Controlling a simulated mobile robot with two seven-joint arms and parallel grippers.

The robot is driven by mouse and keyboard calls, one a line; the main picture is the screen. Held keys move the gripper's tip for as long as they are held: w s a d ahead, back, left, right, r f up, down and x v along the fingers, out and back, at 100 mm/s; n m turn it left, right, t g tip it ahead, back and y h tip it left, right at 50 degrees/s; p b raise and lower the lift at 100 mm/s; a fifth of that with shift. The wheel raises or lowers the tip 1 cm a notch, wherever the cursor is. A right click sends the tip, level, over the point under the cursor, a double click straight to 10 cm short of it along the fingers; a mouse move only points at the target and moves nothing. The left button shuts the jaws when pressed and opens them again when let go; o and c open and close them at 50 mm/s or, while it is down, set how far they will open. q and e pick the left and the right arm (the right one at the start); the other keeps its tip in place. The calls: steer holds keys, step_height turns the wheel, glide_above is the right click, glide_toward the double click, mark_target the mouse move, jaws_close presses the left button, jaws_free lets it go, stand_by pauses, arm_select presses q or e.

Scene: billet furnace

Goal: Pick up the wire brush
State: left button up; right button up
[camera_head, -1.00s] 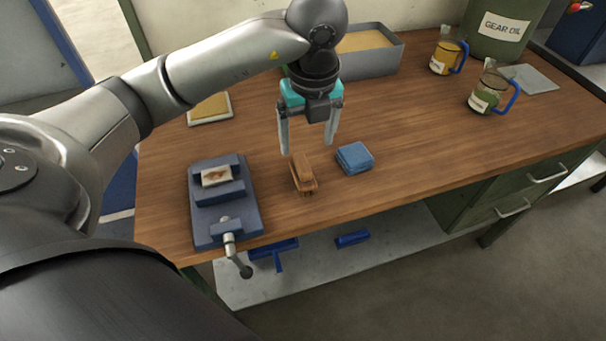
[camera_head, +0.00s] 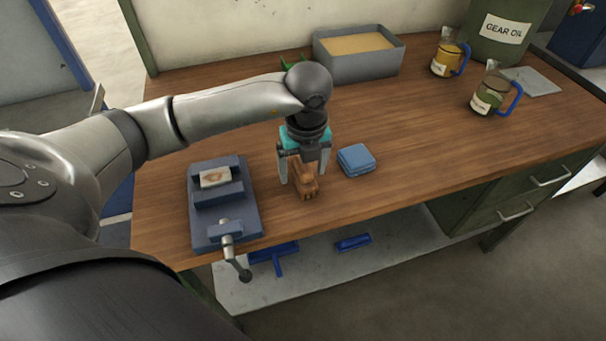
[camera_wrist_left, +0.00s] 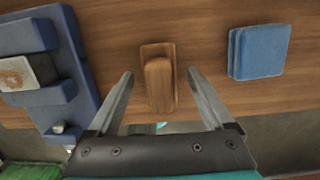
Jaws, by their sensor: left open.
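The wire brush (camera_head: 304,184), with a brown wooden body, lies on the wooden workbench between the vise and the folded blue cloths. My left gripper (camera_head: 303,180) is open and low over it, one finger on each side in the head view. In the left wrist view the brush (camera_wrist_left: 158,80) lies centred between and a little beyond the two open fingertips (camera_wrist_left: 159,75), with gaps on both sides. Its bristles are mostly hidden. My right gripper is not in view.
The blue-grey vise (camera_head: 214,205) holding a stained block stands left of the brush. Folded blue cloths (camera_head: 356,160) lie close on the right. A grey sand-filled box (camera_head: 358,66), two jugs (camera_head: 494,97) and a gear oil drum (camera_head: 505,32) stand farther back. The bench's right middle is clear.

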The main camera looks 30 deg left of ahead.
arm_select(q)
jaws_close()
stand_by(0.6)
